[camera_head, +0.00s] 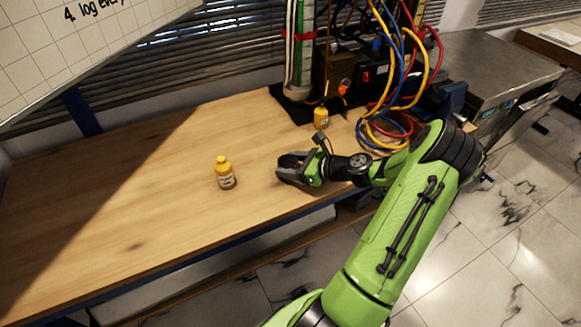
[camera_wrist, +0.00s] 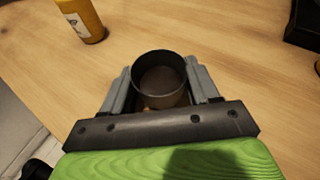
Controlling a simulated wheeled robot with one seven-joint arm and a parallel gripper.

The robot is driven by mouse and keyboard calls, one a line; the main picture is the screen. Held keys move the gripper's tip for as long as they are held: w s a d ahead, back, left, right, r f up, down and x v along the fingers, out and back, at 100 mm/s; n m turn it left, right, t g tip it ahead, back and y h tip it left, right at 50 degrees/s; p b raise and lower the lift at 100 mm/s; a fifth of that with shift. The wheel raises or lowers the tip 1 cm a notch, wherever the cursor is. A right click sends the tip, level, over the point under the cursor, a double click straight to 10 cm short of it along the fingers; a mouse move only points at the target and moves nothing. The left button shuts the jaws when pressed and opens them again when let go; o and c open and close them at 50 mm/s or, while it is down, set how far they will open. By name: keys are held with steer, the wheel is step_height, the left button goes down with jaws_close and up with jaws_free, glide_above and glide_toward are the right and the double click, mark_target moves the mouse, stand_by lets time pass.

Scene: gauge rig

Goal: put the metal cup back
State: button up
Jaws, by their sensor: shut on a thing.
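The metal cup (camera_wrist: 160,78) is a dark, round, open-topped cup that shows in the wrist view between the two fingers. My gripper (camera_wrist: 160,88) is shut on it, one grey finger on each side. The inside of the cup looks empty. In the head view my gripper (camera_head: 284,169) is low over the wooden table near its front edge, and the cup is mostly hidden there by the fingers. I cannot tell whether the cup touches the table.
A yellow bottle (camera_head: 225,173) stands on the table (camera_head: 130,200) left of my gripper. Another small yellow container (camera_head: 321,118) stands by the black-based rig with its coloured cables (camera_head: 400,80) at the back. The table's left side is clear.

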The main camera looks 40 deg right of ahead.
steer(key=o, duration=1.1)
steer(key=shift+f, duration=0.1)
steer(key=shift+o, duration=0.2)
